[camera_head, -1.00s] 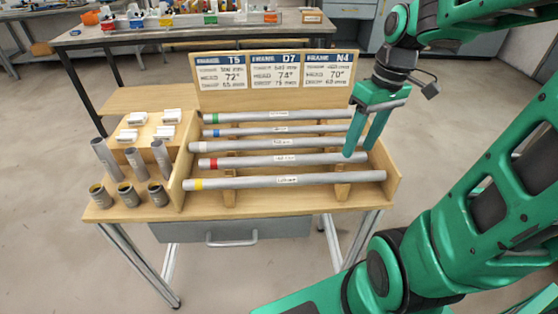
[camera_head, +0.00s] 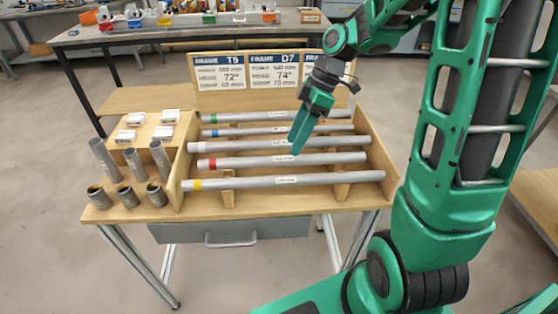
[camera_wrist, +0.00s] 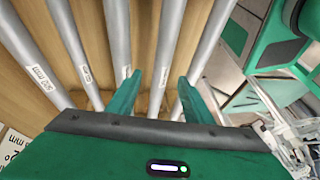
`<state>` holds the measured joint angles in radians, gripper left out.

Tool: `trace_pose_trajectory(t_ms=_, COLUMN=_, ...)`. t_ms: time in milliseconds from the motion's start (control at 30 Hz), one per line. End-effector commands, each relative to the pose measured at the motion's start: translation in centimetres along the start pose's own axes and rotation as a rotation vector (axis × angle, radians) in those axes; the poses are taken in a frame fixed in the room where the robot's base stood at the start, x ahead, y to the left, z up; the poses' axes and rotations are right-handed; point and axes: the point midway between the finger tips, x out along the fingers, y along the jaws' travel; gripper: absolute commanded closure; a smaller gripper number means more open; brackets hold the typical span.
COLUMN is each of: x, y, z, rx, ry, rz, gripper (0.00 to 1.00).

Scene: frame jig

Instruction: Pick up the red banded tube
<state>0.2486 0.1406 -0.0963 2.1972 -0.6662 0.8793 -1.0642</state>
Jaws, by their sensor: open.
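The red banded tube (camera_head: 250,161) is a grey metal tube with a red band near its left end and a white label. It lies across the wooden rack, second from the front. My gripper (camera_head: 295,147) is open and empty, fingers pointing down at the tube's right half. In the wrist view, the tube that appears to be the red banded one by its order (camera_wrist: 168,50) runs between my two spread fingers (camera_wrist: 157,85). Its red band is out of that view. I cannot tell how far the fingertips are above it.
A yellow-banded tube (camera_head: 240,182) lies in front; white-, blue- and green-banded tubes lie behind. The rack's right end wall (camera_head: 378,152) and the sign board (camera_head: 215,99) stand near my gripper. Short upright tubes and white blocks occupy the left.

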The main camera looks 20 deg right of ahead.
Motion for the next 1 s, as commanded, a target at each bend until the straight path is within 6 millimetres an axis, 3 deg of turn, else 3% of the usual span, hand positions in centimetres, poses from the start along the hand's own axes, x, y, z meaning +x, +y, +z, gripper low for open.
trace_pose_trajectory(t_ms=167, x=1.2, y=0.0, z=-0.2, rx=-0.001, ry=-0.001, rz=-0.003, gripper=0.54)
trace_pose_trajectory(t_ms=433, x=4.8, y=0.0, z=-0.6, rx=0.001, ry=-0.001, rz=-0.004, gripper=0.54)
trace_pose_trajectory(t_ms=767, x=5.5, y=0.1, z=-0.6, rx=0.001, ry=-0.001, rz=0.001, gripper=0.54)
trace_pose_trajectory(t_ms=967, x=5.4, y=0.2, z=-0.6, rx=0.001, ry=-0.001, rz=0.002, gripper=0.99)
trace_pose_trajectory(t_ms=1000, x=5.4, y=0.2, z=-0.6, rx=0.002, ry=-0.001, rz=0.003, gripper=1.0)
